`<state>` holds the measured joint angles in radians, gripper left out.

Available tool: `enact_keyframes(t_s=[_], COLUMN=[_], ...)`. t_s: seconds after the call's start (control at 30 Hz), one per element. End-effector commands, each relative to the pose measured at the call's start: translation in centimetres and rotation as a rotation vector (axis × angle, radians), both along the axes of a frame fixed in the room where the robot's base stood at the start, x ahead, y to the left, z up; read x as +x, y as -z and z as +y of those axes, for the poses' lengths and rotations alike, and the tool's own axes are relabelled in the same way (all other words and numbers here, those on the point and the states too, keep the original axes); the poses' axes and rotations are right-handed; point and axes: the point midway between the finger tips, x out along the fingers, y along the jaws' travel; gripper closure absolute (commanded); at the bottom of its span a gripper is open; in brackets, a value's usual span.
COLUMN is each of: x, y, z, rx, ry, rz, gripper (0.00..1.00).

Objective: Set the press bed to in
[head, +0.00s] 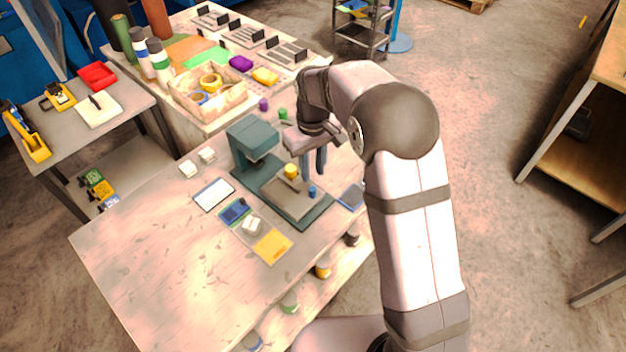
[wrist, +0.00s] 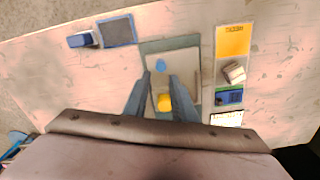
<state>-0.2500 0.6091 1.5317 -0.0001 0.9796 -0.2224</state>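The teal press (head: 252,140) stands on the bench, its long base (head: 318,217) reaching toward the lower right. The grey press bed (head: 288,201) lies flat on the base, mostly clear of the press head; it also shows in the wrist view (wrist: 186,66). A yellow knob (head: 291,171) stands at the bed's press end and a small blue piece (head: 312,192) at its other end. My gripper (head: 312,168) is open above the bed. In the wrist view the yellow knob (wrist: 164,102) shows between the fingers (wrist: 160,77), with gaps beside it. I cannot tell the height.
Left of the bed lie a white card (head: 214,194), a blue-green card (head: 234,212), a pale block (head: 252,226) and an orange card (head: 272,246). A dark blue-edged pad (head: 352,196) lies right of the base. The bench's left part is clear.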

Motion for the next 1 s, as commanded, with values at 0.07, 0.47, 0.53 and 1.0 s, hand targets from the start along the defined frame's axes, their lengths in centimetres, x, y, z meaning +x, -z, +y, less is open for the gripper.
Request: enact_keyframes(t_s=[0.07,0.47,0.53,1.0], x=[0.3,-0.3,-0.3,-0.4], y=[-0.2,-0.6,-0.6,2.4], z=[0.1,0.0,0.0,-0.1], rx=[0.004,0.001,0.001,-0.001], ry=[0.097,0.596,0.623,0.631], rz=[-0.006,0.021,0.022,0.026], gripper=[0.76,0.76,0.76,0.76])
